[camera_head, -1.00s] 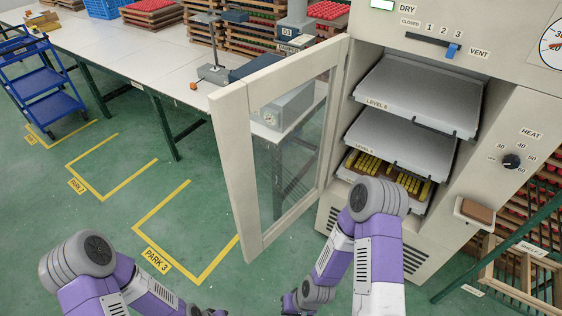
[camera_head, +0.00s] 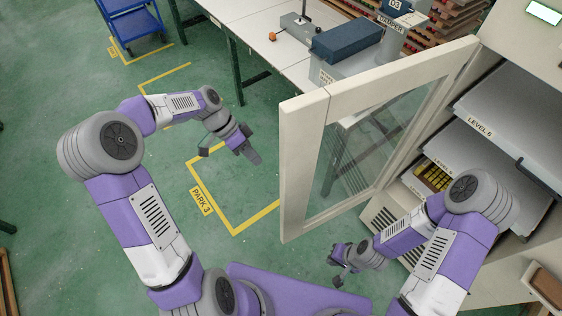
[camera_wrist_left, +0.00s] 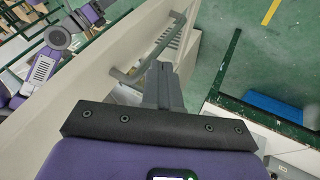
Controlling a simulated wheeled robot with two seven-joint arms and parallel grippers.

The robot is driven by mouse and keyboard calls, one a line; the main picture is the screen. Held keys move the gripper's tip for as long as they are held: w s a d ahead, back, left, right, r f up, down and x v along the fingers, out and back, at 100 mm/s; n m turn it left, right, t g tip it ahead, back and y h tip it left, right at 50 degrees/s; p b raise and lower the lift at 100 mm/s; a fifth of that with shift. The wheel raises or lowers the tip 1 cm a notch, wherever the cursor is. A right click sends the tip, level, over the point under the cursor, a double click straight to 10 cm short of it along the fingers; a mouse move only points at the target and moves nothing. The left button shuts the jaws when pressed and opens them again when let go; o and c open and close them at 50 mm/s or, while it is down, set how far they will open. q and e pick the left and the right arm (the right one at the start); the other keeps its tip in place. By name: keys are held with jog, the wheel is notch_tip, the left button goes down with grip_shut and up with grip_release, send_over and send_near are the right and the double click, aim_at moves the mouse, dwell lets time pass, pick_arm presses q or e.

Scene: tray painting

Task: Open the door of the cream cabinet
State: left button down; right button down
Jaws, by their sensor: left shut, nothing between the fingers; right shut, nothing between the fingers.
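The cream cabinet (camera_head: 510,42) stands at the right in the head view. Its glazed door (camera_head: 303,165) stands wide open, swung out towards the left. My left gripper (camera_head: 255,157) is shut and empty, left of the door's free edge on its outer side. In the left wrist view, the door's outer face (camera_wrist_left: 110,55) carries a grey bar handle (camera_wrist_left: 160,48). The shut left fingers (camera_wrist_left: 160,82) show close to the handle's near end; I cannot tell whether they touch. My right gripper (camera_head: 338,272) is shut and empty, low in front of the cabinet.
Shelves with trays, one marked LEVEL 6 (camera_head: 480,122), show inside the cabinet. A white worktable (camera_head: 262,50) with a blue box (camera_head: 347,40) stands behind the door. A blue trolley (camera_head: 132,25) is at the back left. The green floor around PARK 3 is clear.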

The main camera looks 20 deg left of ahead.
pick_arm(q)
jog(key=s+d+f+m, duration=0.1)
jog(key=s+d+f, duration=0.2)
jog(key=d+f, duration=0.2)
jog(key=d, duration=0.2)
jog(key=shift+s+d, duration=0.2)
jog(key=shift+d, duration=0.2)
pick_arm(e)
jog(key=shift+w+r, duration=0.1)
jog(key=shift+w, duration=0.2)
